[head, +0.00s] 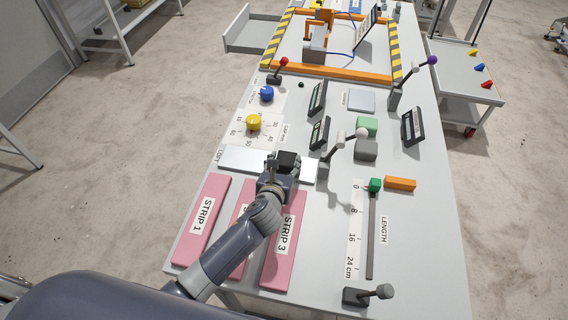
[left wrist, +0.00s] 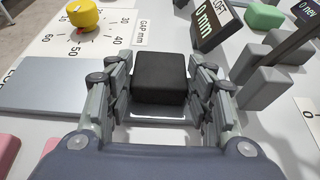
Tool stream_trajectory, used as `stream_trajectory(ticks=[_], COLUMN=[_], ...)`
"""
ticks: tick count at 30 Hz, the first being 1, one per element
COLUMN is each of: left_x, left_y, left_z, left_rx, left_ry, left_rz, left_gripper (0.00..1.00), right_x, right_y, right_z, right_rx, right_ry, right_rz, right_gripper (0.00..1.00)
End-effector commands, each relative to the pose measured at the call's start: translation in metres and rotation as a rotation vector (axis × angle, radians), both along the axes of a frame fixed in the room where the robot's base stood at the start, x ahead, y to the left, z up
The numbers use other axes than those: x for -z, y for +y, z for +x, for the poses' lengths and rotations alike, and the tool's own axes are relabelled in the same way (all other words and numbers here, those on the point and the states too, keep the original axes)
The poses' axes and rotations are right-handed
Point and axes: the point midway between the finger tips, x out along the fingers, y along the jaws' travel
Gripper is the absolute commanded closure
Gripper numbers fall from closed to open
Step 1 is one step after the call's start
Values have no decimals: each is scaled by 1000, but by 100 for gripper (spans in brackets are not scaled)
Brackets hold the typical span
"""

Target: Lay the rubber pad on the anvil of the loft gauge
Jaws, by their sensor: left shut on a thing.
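My left gripper (head: 283,166) is shut on the black rubber pad (left wrist: 160,77), one finger on each side of it. The pad shows dark at the fingertips in the head view (head: 288,158). The gripper and pad are over a long pale metal plate (head: 243,158) beside a LOFT label (head: 221,155). The plate appears at left in the left wrist view (left wrist: 48,84), and a shiny surface shows below the pad. Whether the pad touches it cannot be told. A tilted LOFT display (head: 319,133) reads 0 mm in the wrist view. My right gripper is not in view.
Pink strips (head: 201,220) lie near my left arm. A lever (head: 340,143) stands close right of the gripper, with green (head: 367,126) and grey blocks (head: 365,150) beyond. A yellow knob (head: 253,123) and blue knob (head: 266,94) stand behind. The length scale (head: 354,230) lies front right.

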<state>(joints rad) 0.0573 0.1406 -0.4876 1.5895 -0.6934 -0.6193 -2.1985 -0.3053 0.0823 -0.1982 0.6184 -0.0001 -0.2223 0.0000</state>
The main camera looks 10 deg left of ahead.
Motion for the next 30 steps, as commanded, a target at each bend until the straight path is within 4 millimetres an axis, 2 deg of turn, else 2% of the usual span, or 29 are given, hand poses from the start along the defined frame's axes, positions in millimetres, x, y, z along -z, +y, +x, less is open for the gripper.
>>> stream_trajectory(ticks=[2,3,5,19,23,30], left_x=[3,2,2,-2,-7,-22], left_y=[0,0,0,0,1,0], left_z=[0,0,0,-4,-17,-56], left_rx=[0,0,0,0,1,1], left_ry=[0,0,0,0,0,1], left_rz=[0,0,0,2,2,0], left_gripper=[76,44,31,31,31,31], right_x=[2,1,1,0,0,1], right_y=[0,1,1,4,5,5], right_z=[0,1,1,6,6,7], right_rx=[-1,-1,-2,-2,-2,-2], right_ry=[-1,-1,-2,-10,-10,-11], right_rz=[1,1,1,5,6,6], right_gripper=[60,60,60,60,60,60])
